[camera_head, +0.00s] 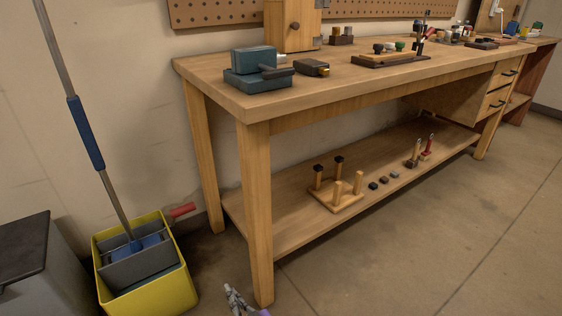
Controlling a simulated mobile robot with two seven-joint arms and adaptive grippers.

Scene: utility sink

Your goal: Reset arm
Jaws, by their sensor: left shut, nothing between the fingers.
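My left gripper (231,290) shows at the bottom edge, just left of the middle. Its fingers are shut with nothing between them. It is over the floor, in front of the near leg of the wooden workbench (222,97) in the picture, and apart from any object. Most of the left arm is below the frame. My right gripper is not in view.
A yellow mop bucket (178,290) with a blue-gripped mop (86,132) stands at the left. A grey bin (40,262) is at the far left. The bench's lower shelf (285,235) holds a wooden peg stand (335,193). Open floor (400,275) lies to the right.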

